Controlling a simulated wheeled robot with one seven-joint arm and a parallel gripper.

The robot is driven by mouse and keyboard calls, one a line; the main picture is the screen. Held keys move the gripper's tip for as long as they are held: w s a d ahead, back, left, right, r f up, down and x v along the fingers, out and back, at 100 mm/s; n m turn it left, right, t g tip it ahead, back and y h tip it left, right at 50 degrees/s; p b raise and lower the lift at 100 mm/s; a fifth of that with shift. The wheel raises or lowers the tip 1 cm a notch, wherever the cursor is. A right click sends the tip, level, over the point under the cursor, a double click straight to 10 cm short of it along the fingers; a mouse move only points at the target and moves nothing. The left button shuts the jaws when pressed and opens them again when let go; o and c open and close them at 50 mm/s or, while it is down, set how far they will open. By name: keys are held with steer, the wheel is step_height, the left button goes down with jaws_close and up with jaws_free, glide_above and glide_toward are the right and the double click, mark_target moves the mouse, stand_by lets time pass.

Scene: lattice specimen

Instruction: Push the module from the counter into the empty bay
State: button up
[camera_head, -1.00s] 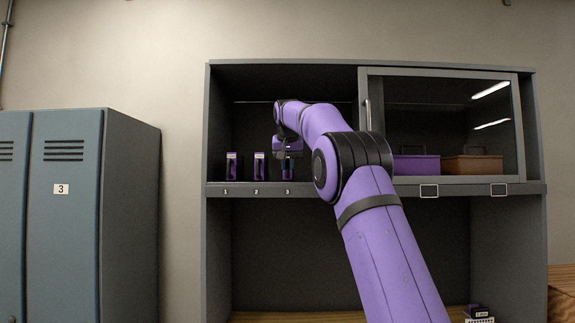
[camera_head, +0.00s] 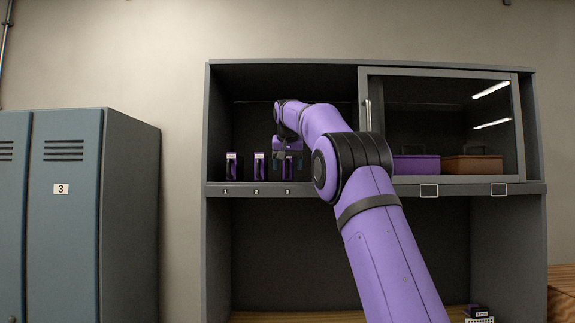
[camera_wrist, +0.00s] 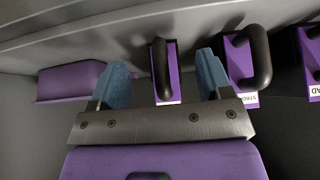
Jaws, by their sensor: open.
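A dark module with a purple edge (camera_head: 288,168) stands upright on the cabinet shelf above the number 3. In the wrist view this module (camera_wrist: 174,75), with its black handle, shows between and beyond the blue fingers. My gripper (camera_head: 288,154) is open at the module; the fingers (camera_wrist: 162,70) stand apart with a gap on each side of it. My arm and gripper hide part of the module in the head view. Whether it is fully seated at the back cannot be told.
Similar modules stand above numbers 1 (camera_head: 231,165) and 2 (camera_head: 259,165). A purple bin (camera_head: 416,165) and a brown bin (camera_head: 472,166) sit behind the glass door at right.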

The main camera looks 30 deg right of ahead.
steer(key=shift+r, duration=0.1)
steer(key=shift+v, duration=2.45)
